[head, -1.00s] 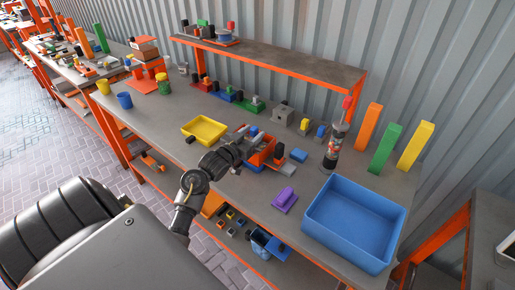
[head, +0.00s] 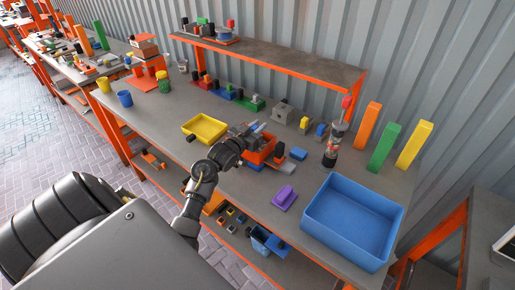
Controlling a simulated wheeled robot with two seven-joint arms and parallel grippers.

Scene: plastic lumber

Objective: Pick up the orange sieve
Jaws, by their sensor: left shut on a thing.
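The orange sieve (head: 261,154) is a box-shaped orange thing near the front edge of the workbench, right of the yellow tray. My left gripper (head: 254,129) is at the sieve's upper left side and is shut on it. The fingertips are small and partly merge with the sieve, so the exact contact is hard to see. I cannot tell whether the sieve touches the bench. My right gripper does not show.
The yellow tray (head: 205,129) lies just left of the sieve. A purple block (head: 284,197) and a large blue bin (head: 352,222) stand to the right. A dark cylinder device (head: 333,146) and upright coloured boards stand behind. A raised shelf (head: 270,55) runs along the back.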

